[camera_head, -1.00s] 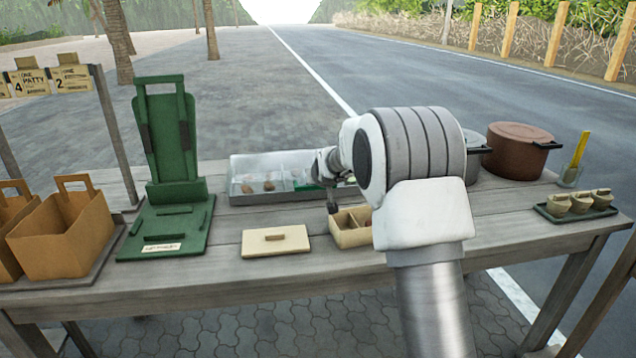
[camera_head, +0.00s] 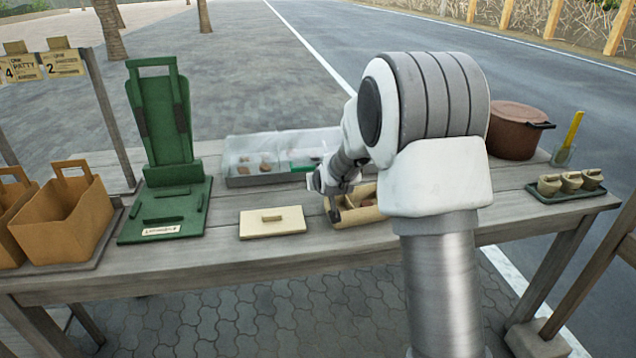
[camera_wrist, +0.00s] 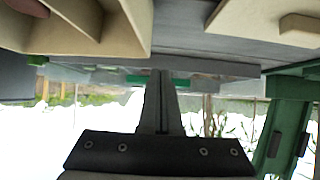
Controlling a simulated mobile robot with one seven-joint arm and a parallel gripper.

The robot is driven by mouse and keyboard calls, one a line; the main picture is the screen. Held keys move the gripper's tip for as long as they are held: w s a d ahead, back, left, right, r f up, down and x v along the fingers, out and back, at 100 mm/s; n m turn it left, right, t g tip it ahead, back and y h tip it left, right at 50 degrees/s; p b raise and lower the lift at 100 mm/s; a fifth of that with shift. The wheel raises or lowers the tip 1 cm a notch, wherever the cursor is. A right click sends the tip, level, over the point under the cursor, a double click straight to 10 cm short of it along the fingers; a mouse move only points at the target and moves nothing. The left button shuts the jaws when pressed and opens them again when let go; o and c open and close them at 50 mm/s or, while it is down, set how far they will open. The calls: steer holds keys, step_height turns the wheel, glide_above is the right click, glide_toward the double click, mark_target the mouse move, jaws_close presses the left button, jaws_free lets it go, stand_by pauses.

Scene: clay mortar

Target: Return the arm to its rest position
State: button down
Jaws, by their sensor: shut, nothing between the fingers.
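My white and grey arm (camera_head: 440,170) rises in the right middle of the head view, bent over the table. My gripper (camera_head: 333,212) shows small and dark at the arm's far end, near the left side of a small tan box. Whether it touches the box cannot be told. In the wrist view my gripper (camera_wrist: 160,76) has its dark fingers together, with nothing between them. That view is upside down, with the table at the top and the bright sky below.
The open tan box (camera_head: 348,217) holds something brownish and is partly hidden by my arm. A tan lid (camera_head: 287,226), green stand (camera_head: 168,205), clear-lidded tray (camera_head: 240,180), brown pot (camera_head: 510,145) and small cup tray (camera_head: 545,196) share the wooden table (camera_head: 225,252). Paper carriers (camera_head: 62,225) stand left.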

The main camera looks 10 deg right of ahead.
steer(key=s+r+g, duration=0.1)
steer(key=s+r, duration=0.5)
steer(key=s, duration=0.4)
steer(key=s+r+g, duration=0.2)
steer(key=s+r, duration=0.4)
steer(key=s, duration=0.3)
steer(key=s+g, duration=0.2)
steer(key=s, duration=2.1)
step_height(320, 180, up, 21)
steer(key=p, duration=2)
steer(key=shift+s+f, duration=0.15)
steer(key=shift+s, duration=0.1)
